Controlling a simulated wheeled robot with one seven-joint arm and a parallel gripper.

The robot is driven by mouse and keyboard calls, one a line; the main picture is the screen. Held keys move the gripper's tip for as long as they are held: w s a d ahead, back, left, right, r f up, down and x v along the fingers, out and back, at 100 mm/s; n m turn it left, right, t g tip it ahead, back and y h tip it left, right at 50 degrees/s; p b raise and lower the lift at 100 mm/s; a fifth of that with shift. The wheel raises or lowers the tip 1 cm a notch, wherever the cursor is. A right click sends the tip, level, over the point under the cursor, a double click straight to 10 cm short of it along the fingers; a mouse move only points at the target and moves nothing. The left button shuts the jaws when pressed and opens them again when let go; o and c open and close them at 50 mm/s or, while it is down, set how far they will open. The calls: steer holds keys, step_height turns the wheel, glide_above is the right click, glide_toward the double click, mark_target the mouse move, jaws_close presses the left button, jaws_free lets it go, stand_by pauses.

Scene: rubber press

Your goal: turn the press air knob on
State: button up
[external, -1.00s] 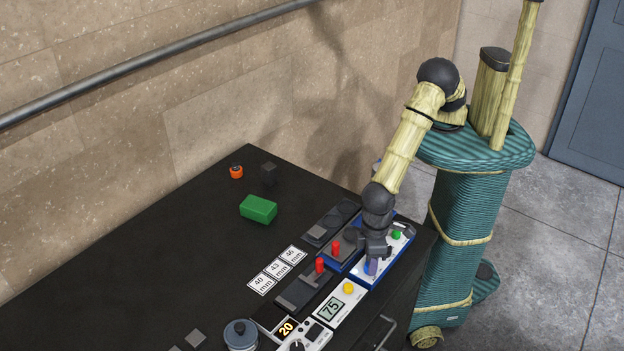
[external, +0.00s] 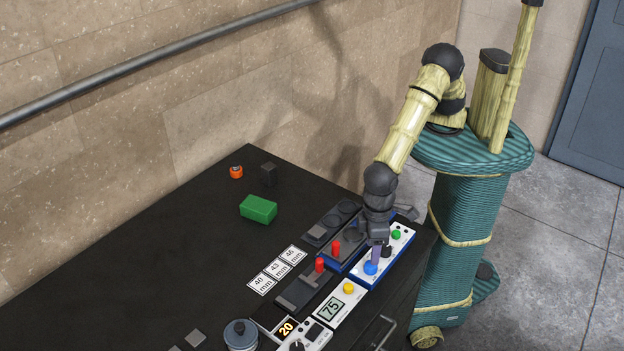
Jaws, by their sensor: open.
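The press control panel (external: 357,279) is a white-topped, blue-sided box at the table's right edge. It carries a blue knob (external: 370,268), a black knob (external: 387,252) and a green button (external: 396,234). Which knob is the air knob cannot be read at this size. My gripper (external: 376,256) is open and points down over the panel, just behind the blue knob and left of the black knob. I cannot tell whether its fingers touch either knob. My gripper and wrist hide part of the panel's far left side.
A display box with a yellow button (external: 348,288) stands in front. A green block (external: 258,208) and an orange item (external: 236,172) lie farther left. The table (external: 150,260) is mostly clear at left.

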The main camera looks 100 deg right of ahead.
mark_target(375, 267)
step_height(375, 267, up, 12)
steer(key=b, duration=0.1)
steer(key=shift+d+b, duration=0.35)
steer(key=n, duration=0.2)
steer(key=a+n+p, duration=0.1)
steer(key=n, duration=0.2)
steer(key=a+n+h+p, duration=0.1)
steer(key=n, duration=0.1)
steer(key=shift+s+n, duration=0.35)
steer(key=shift+n, duration=0.05)
steer(key=shift+f, duration=0.1)
steer(key=f+p, duration=0.1)
steer(key=f, duration=0.4)
steer(key=f+p, duration=0.2)
steer(key=f, duration=0.4)
steer(key=f+p, duration=0.1)
steer(key=f, duration=0.5)
steer(key=shift+w+d+f, duration=0.15)
steer(key=shift+w+d, duration=0.15)
steer(key=shift+d, duration=0.1)
